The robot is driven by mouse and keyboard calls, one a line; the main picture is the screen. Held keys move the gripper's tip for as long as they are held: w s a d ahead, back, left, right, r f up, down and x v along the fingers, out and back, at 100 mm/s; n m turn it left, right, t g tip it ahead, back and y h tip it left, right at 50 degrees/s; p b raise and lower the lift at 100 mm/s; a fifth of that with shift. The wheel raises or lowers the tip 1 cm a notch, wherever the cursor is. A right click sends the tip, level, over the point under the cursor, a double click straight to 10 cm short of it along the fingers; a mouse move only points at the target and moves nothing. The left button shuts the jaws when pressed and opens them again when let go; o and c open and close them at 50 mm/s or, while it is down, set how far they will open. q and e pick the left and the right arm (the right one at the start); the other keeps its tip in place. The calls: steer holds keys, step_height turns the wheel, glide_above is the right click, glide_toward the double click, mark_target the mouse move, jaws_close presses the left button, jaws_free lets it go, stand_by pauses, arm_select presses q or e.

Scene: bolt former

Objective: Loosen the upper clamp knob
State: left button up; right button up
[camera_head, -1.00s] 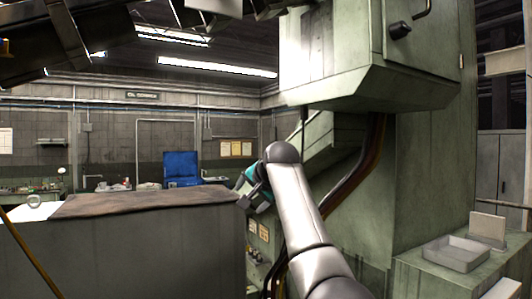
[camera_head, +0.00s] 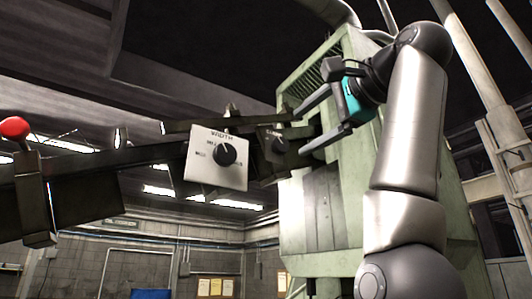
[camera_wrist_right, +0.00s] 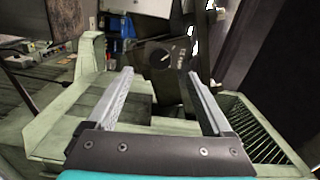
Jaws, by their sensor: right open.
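A small dark box with a black round knob (camera_head: 277,142) and pale lettering too small to read sits at the end of a dark beam. I take it for the upper clamp knob, but cannot be sure. My right gripper (camera_head: 299,135) is open and empty, its two fingers pointing left toward this box from the right. In the right wrist view the knob (camera_wrist_right: 163,58) shows beyond the open gripper (camera_wrist_right: 159,75), between the fingertips and apart from them. My left gripper is not in view.
A white plate (camera_head: 216,160) lettered "WIDTH" with a larger black knob (camera_head: 226,155) hangs left of the dark box. A lever with a red ball (camera_head: 15,128) stands at far left. The green machine housing (camera_head: 330,215) lies behind and below my right gripper.

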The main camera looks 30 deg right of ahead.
mark_target(282, 144)
steer(key=shift+n, duration=0.3)
steer(key=w+p, duration=0.1)
steer(key=w, duration=0.1)
steer(key=w+p, duration=0.1)
steer(key=w, duration=0.2)
steer(key=w+p, duration=0.1)
steer(key=w, duration=0.1)
steer(key=shift+w+a+r, duration=0.1)
steer(key=shift+w+a, duration=0.15)
steer(key=shift+w, duration=0.05)
steer(key=shift+n, duration=0.8)
steer(key=n, duration=0.2)
steer(key=shift+s+n, duration=0.2)
steer(key=shift+n, duration=0.1)
steer(key=n, duration=0.3)
steer(key=shift+w+n, duration=0.15)
steer(key=shift+n, duration=0.15)
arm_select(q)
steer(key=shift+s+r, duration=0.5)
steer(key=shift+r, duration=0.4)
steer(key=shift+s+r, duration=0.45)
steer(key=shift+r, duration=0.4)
arm_select(e)
steer(key=shift+n, duration=1.4)
steer(key=shift+c, duration=0.2)
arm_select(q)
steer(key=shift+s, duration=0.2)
arm_select(e)
jaws_close()
